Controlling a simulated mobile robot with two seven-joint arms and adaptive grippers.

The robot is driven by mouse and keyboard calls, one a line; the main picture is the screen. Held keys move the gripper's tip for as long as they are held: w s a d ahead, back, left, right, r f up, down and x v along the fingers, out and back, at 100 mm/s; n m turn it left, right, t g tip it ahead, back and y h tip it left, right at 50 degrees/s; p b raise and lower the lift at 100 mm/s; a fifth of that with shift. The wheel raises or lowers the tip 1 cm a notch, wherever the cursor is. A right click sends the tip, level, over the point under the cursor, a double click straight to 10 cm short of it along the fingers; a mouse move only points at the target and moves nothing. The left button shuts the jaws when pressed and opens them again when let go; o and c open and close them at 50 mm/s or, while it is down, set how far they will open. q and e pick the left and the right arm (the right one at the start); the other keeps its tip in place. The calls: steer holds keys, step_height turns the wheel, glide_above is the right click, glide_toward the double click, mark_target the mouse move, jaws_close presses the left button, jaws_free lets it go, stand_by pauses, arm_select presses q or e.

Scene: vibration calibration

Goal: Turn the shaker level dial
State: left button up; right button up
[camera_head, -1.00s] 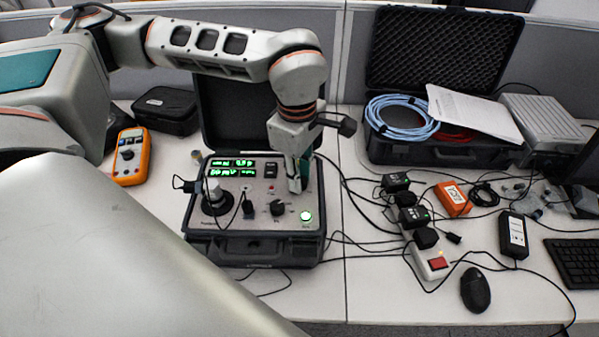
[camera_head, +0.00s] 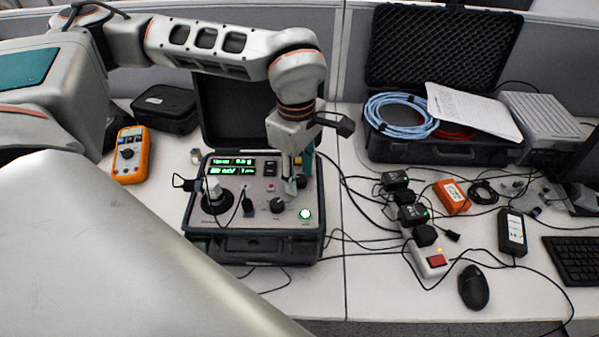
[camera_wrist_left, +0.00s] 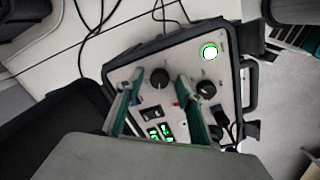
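The shaker control unit (camera_head: 256,238) is an open black case with a grey panel, a lit green display (camera_head: 232,166) and a green-ringed lit button (camera_head: 305,214). One black dial (camera_head: 277,205) shows in front of my left gripper (camera_head: 296,184), which is low over the right of the panel. In the wrist view, that dial (camera_wrist_left: 206,88) is just outside the right finger. A second black dial (camera_wrist_left: 160,77) appears between the open fingers; in the head view the gripper hides it. I cannot read the dial labels or tell whether the fingers touch a dial. My right gripper is not in view.
A large black knob (camera_head: 216,203) and a plugged cable (camera_head: 250,207) are on the panel's left. The case lid (camera_head: 237,115) stands up behind. An orange multimeter (camera_head: 131,155) lies left; a power strip (camera_head: 430,260) and several cables lie right.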

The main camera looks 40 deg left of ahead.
mark_target(298, 180)
arm_select(q)
step_height(298, 180, up, 12)
steer(key=shift+s, duration=0.3)
stand_by(0.8)
